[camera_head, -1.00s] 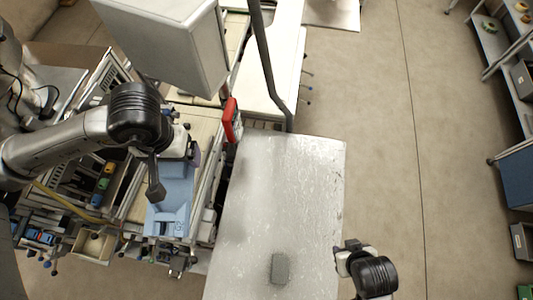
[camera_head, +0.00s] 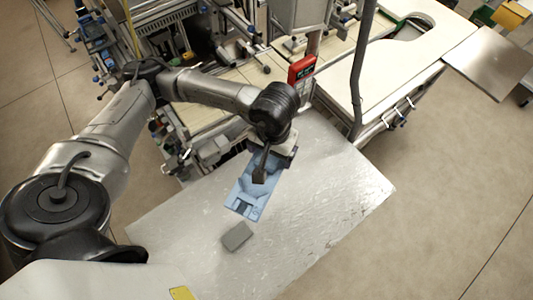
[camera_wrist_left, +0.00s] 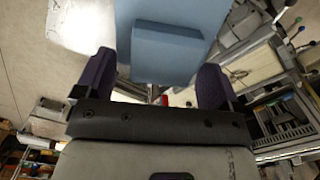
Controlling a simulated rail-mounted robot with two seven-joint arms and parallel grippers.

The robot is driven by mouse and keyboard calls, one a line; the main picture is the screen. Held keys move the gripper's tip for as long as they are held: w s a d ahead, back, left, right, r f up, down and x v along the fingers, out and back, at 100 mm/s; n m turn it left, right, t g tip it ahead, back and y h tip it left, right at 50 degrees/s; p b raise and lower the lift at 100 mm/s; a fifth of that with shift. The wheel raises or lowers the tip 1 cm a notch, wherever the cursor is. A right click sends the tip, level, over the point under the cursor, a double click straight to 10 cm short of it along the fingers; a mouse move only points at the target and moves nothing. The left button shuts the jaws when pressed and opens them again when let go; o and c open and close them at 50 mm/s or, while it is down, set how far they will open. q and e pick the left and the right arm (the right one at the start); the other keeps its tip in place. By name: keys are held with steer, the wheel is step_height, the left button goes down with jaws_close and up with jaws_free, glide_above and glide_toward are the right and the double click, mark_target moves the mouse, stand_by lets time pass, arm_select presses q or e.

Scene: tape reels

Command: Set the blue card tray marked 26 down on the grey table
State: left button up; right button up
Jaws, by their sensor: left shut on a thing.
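The blue card tray (camera_head: 252,189) is over the back left part of the grey table (camera_head: 325,210). Whether it touches the tabletop I cannot tell, and I cannot read its marking. My left gripper (camera_head: 270,163) is at the tray's back end, partly hidden by its own wrist. My right gripper is not in view.
A small grey block (camera_head: 237,236) lies on the table just in front of the tray. A red device (camera_head: 302,69) and a dark pole (camera_head: 361,70) stand beyond the table's back edge. The table's right part is clear.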

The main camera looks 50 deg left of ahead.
arm_select(q)
steer(key=s+a+f+n+b, duration=0.2)
steer(key=f+n+b, duration=0.1)
steer(key=f+b, duration=0.55)
steer(key=s+a+f+n+b, duration=0.25)
steer(key=f+b, duration=0.35)
steer(key=f, duration=0.6)
steer(key=s+a+f+n+b, duration=0.2)
steer(key=s+f+n+b, duration=0.1)
steer(key=f+b, duration=0.55)
steer(key=p, duration=0.1)
glide_above(233, 176)
steer(key=shift+h, duration=0.4)
steer(key=f, duration=0.8)
steer(key=shift+a, duration=0.3)
steer(key=shift+d+f, duration=0.1)
steer(key=shift+f, duration=1.95)
steer(key=shift+f+b, duration=0.15)
steer(key=shift+b, duration=0.25)
steer(key=o, duration=0.8)
steer(key=shift+c, duration=0.2)
steer(key=shift+r, duration=0.2)
